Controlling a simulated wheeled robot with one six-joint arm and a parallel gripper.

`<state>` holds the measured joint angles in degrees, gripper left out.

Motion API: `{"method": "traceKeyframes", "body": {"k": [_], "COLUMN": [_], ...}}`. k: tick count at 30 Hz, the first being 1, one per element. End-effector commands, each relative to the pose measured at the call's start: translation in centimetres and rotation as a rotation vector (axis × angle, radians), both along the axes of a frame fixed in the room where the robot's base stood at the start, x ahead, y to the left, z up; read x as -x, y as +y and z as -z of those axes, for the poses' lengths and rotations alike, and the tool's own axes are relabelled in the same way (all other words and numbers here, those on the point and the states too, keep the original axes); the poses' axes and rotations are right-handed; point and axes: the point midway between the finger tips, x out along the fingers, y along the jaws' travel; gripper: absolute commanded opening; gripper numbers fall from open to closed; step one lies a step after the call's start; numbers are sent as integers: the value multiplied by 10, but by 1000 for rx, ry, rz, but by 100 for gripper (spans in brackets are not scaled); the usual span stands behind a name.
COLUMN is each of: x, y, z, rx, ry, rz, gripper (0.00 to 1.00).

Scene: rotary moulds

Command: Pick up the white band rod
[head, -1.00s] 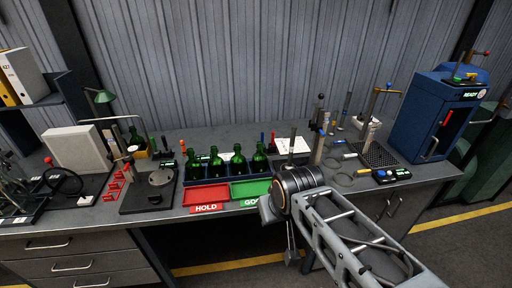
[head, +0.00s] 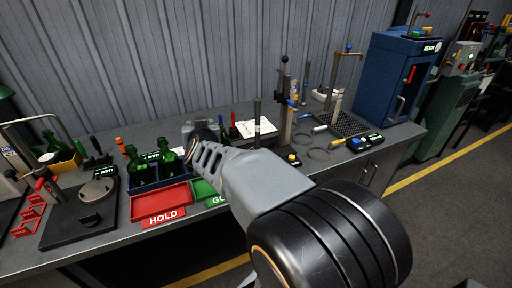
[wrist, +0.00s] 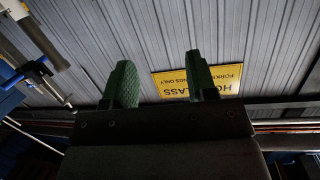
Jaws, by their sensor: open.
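My gripper (wrist: 161,78) is open and empty in the wrist view, its two green ridged fingers apart and facing the corrugated wall. In the head view my arm reaches over the bench, and my own links hide most of the gripper. Upright rods stand at the right part of the bench: a dark rod (head: 257,112) and a thin rod (head: 305,80) farther back. A pale post with a dark top (head: 286,108) stands between them. No rod is between my fingers.
A blue READY cabinet (head: 385,75) stands right, beside a black mesh plate (head: 350,125). A yellow sign (wrist: 225,80) hangs on the wall.

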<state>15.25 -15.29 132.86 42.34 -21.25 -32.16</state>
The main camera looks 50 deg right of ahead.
Motion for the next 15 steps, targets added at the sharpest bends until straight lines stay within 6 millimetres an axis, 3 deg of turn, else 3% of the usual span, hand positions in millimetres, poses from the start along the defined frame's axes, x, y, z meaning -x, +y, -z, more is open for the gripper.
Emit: {"method": "traceKeyframes", "body": {"k": [1, 6, 10, 15], "x": [2, 26, 42, 45], "y": [-26, -88, -112, -139], "z": [22, 40, 49, 52], "rx": [32, 137, 185, 210], "ry": [-28, -71, -67, -60], "rz": [108, 420, 567, 648], "gripper": [52, 52, 52, 52]}}
